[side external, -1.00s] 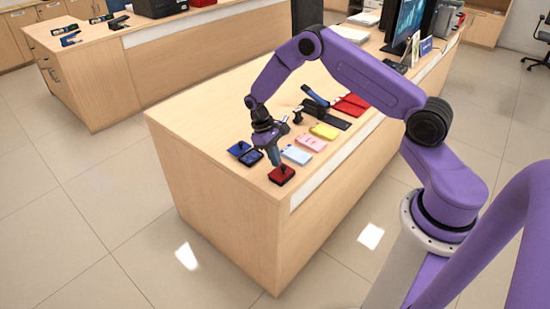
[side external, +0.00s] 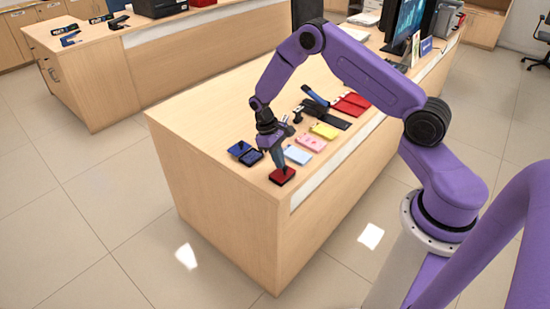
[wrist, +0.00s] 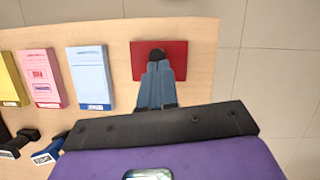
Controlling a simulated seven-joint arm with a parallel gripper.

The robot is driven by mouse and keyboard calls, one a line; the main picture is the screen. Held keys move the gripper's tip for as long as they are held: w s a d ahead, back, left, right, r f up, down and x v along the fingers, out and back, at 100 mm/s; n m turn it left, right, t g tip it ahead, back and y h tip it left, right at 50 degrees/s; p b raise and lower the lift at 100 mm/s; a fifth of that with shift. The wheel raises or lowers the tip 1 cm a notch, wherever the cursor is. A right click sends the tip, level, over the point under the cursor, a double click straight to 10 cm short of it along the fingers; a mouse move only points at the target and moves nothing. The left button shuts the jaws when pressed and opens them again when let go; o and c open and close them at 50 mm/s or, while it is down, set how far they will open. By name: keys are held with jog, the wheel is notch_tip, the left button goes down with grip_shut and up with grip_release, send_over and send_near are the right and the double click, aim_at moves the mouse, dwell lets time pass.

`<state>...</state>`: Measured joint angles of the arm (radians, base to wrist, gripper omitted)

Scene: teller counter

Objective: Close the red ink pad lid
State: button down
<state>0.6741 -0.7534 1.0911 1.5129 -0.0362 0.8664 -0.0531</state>
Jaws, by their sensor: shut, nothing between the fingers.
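The red ink pad (side external: 287,180) lies near the front corner of the wooden counter. In the wrist view its red top (wrist: 178,52) looks like one flat rectangle with a dark round knob (wrist: 157,54) on it. The lid looks down flat; whether it is fully seated I cannot tell. My gripper (side external: 283,170) points down at the pad with its fingers together and empty. In the wrist view the fingertips (wrist: 158,66) are right at the knob and cover part of the red top. Whether they touch it I cannot tell.
A blue ink pad (side external: 240,148) stands open to the left. A light blue pad (wrist: 90,75), a pink pad (wrist: 43,75) and a yellow pad (wrist: 10,80) lie in a row beside the red one. Stamps (wrist: 47,152) lie nearby. The counter's edge is close to the red pad.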

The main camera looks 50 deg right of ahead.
jog(key=shift+s+f, duration=0.2)
jog(key=shift+s, duration=0.2)
jog(key=w, duration=0.4)
jog(key=shift+w+a+r, duration=0.2)
jog(key=shift+a+r, duration=0.05)
jog(key=shift+a, duration=0.1)
jog(key=shift+w+d+f+v, duration=0.35)
jog(key=shift+w+v, duration=0.85)
jog(key=shift+v, duration=4.35)
jog(key=x, duration=0.7)
jog(key=s+x, duration=0.1)
jog(key=x, duration=0.2)
jog(key=shift+a, duration=0.15)
jog(key=shift+s+d+f, duration=0.1)
jog(key=shift+s, duration=0.65)
jog(key=shift+s+d, duration=0.15)
jog(key=shift+s, duration=0.6)
jog(key=shift+s, duration=1.05)
